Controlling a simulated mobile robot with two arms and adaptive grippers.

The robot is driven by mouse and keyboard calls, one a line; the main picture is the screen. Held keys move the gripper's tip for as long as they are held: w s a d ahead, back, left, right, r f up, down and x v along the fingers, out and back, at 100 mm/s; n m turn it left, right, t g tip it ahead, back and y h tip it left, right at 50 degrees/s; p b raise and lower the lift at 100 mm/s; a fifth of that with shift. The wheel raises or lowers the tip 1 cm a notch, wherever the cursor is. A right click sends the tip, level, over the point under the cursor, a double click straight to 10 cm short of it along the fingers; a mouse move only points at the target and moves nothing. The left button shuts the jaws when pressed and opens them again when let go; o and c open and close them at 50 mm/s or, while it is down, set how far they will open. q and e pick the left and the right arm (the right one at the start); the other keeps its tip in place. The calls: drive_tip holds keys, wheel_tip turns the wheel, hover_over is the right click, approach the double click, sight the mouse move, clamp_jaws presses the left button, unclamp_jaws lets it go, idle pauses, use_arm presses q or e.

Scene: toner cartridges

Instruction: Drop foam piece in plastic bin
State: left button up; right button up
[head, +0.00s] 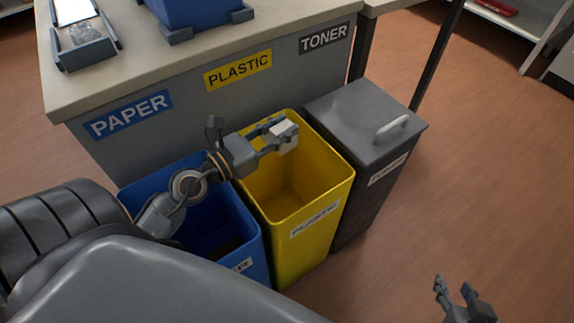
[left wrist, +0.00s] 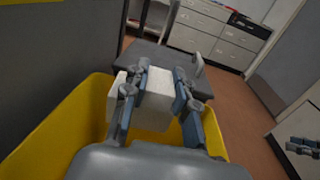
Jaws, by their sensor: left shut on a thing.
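A white foam piece (head: 284,137) is held between the fingers of my left gripper (head: 279,133). The foam piece also shows in the left wrist view (left wrist: 154,98), clasped between both fingers. My left gripper is over the far part of the open yellow plastic bin (head: 318,222), close to its rim. The part of the bin's inside that shows looks empty. My right gripper (head: 453,288) is at the lower right of the head view, over the floor, with its fingers apart and nothing between them.
A blue paper bin (head: 250,240) stands left of the yellow bin, partly behind my left arm. A dark toner bin (head: 350,122) with a closed, handled lid stands on the right. A counter (head: 230,45) with labels is behind them. The floor at right is clear.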

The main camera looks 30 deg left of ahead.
use_arm(q)
drive_tip(key=o, duration=0.8)
drive_tip(key=v, duration=1.2)
